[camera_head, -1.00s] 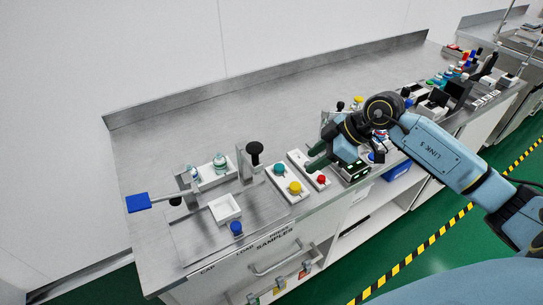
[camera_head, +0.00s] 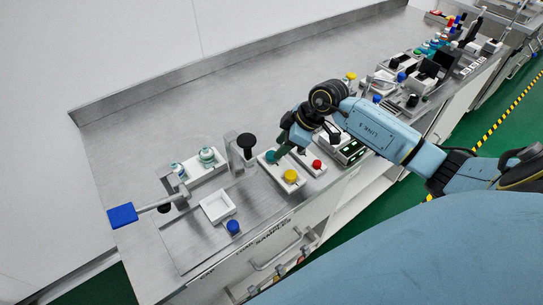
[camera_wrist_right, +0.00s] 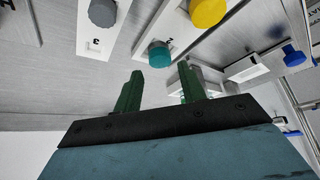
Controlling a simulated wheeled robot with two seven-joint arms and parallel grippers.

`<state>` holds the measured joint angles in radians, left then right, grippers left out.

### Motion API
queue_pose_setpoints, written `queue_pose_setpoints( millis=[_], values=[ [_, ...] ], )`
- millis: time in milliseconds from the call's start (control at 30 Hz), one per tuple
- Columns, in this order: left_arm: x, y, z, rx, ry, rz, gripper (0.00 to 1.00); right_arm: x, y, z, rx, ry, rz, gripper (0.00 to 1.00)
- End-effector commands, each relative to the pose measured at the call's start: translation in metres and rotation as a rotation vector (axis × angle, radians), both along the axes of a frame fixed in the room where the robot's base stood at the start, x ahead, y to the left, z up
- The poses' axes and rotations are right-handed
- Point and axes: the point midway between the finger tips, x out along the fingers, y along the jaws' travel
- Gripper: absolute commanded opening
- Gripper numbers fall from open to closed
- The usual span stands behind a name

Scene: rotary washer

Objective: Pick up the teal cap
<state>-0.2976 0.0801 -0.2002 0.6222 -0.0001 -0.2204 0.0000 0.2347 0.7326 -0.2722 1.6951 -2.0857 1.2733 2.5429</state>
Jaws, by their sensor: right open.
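The teal cap (camera_head: 271,156) sits on a white holder (camera_head: 266,167) near the bench's front, just behind the yellow cap (camera_head: 290,176). In the right wrist view the teal cap (camera_wrist_right: 160,54) stands on a strip marked 2, ahead of the fingertips and roughly between their lines. My right gripper (camera_head: 284,151) is close to the cap's right side in the head view. In the right wrist view its two green fingers (camera_wrist_right: 162,76) are apart with nothing between them. My left gripper is not in view.
The red cap (camera_head: 317,165) is on the neighbouring holder to the right. A white square tray (camera_head: 218,207), a blue cap (camera_head: 233,227) and a black-knobbed upright (camera_head: 246,141) stand to the left. A dark device (camera_head: 350,151) is right of the gripper. The rear bench top is clear.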

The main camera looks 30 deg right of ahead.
Motion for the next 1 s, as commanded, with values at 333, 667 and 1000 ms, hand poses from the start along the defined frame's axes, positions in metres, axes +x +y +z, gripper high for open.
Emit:
queue_pose_setpoints(
  millis=[333, 667, 1000],
  values=[
    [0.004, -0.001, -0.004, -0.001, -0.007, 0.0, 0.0, 0.014, 0.016, -0.035, 0.0, -0.001, 0.001, 0.4],
    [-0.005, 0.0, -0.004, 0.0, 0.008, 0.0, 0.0, 0.013, 0.016, -0.035, 0.0, -0.001, 0.001, 0.23],
    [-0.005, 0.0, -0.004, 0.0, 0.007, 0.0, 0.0, 0.013, 0.016, -0.035, 0.0, -0.001, 0.001, 0.08]
  ],
)
